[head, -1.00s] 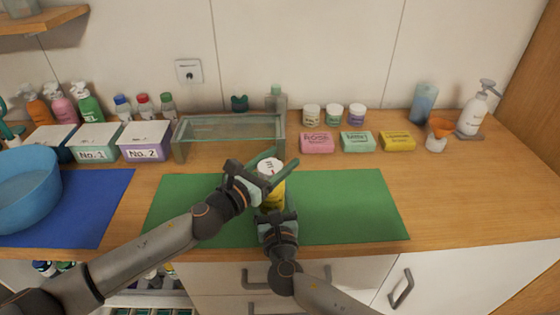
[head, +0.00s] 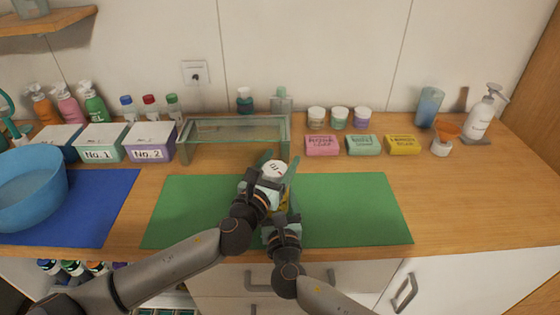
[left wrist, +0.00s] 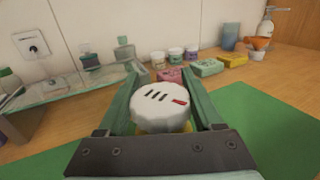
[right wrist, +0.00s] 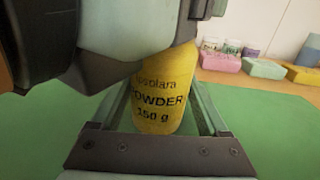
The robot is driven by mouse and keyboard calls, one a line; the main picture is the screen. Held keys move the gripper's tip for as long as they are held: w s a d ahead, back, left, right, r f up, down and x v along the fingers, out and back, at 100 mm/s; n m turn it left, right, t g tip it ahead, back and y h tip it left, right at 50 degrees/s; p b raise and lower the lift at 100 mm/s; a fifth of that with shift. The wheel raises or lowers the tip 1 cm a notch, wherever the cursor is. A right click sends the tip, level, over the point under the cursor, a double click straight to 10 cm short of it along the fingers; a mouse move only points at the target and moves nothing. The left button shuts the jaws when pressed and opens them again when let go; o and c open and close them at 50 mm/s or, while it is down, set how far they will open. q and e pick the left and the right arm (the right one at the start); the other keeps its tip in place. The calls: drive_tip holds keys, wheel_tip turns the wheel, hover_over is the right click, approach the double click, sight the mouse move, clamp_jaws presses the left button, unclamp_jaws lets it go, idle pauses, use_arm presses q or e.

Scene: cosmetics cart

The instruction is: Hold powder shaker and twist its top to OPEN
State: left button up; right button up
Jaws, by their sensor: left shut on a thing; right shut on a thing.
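The powder shaker has a yellow body (right wrist: 160,98) with dark lettering and a white top (left wrist: 160,108) with dark slots and a red mark. It stands upright over the green mat (head: 355,205); its base is hidden. My left gripper (head: 276,172) is shut on the white top, with a finger on each side of it, as the left wrist view shows. My right gripper (right wrist: 160,110) is shut on the yellow body below. In the head view the white top (head: 273,168) shows between the left fingers, and the body is mostly hidden by my grippers.
A glass shelf (head: 235,128) stands behind the mat. Pink (head: 322,146), green (head: 363,145) and yellow (head: 402,145) soaps lie behind right. A blue basin (head: 30,190) sits on the blue mat (head: 110,215) at left. The green mat's right side is clear.

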use_arm(q)
drive_tip(key=o, duration=1.4)
wheel_tip(320, 180, up, 10)
